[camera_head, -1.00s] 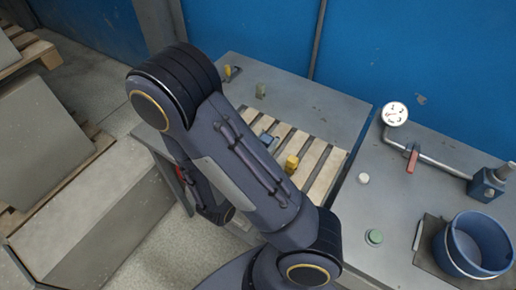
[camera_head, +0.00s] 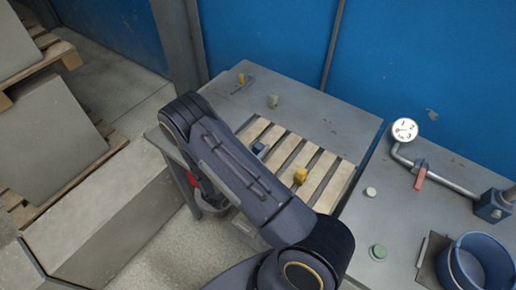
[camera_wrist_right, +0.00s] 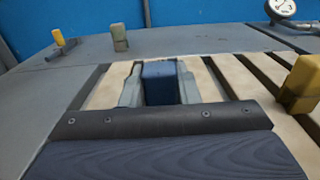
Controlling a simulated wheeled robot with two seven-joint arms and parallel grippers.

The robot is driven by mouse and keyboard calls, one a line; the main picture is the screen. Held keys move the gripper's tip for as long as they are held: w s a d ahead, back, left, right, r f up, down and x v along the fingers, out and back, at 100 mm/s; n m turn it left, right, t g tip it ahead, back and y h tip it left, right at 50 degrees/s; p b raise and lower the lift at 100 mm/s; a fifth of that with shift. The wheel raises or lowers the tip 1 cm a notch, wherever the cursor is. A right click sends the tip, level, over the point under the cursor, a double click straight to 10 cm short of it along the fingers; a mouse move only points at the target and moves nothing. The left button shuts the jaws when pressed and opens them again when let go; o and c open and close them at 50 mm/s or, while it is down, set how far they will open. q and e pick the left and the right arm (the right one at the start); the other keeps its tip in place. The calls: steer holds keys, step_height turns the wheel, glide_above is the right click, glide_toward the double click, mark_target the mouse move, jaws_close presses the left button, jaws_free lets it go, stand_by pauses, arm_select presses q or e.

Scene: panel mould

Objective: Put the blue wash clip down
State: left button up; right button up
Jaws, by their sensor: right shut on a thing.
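The blue wash clip (camera_wrist_right: 160,80) is between the two grey fingers of my right gripper (camera_wrist_right: 159,88) in the right wrist view. The gripper is shut on it, over pale wooden slats. Whether the clip touches the slats cannot be told. In the head view the clip (camera_head: 259,148) shows as a small blue block just beyond my right arm, at the left part of the slats. That arm hides most of the gripper there. My left gripper is not in view.
A yellow block (camera_head: 300,176) stands on the slatted rack (camera_head: 329,184), right of the clip. A green-grey peg (camera_head: 272,101) and a yellow-handled piece (camera_head: 242,79) are on the grey table behind. A gauge (camera_head: 405,130), red-handled pipe and blue bucket (camera_head: 478,262) are at right.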

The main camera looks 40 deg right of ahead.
steer(key=shift+f, duration=0.2)
steer(key=o, duration=0.9)
steer(key=shift+o, duration=0.2)
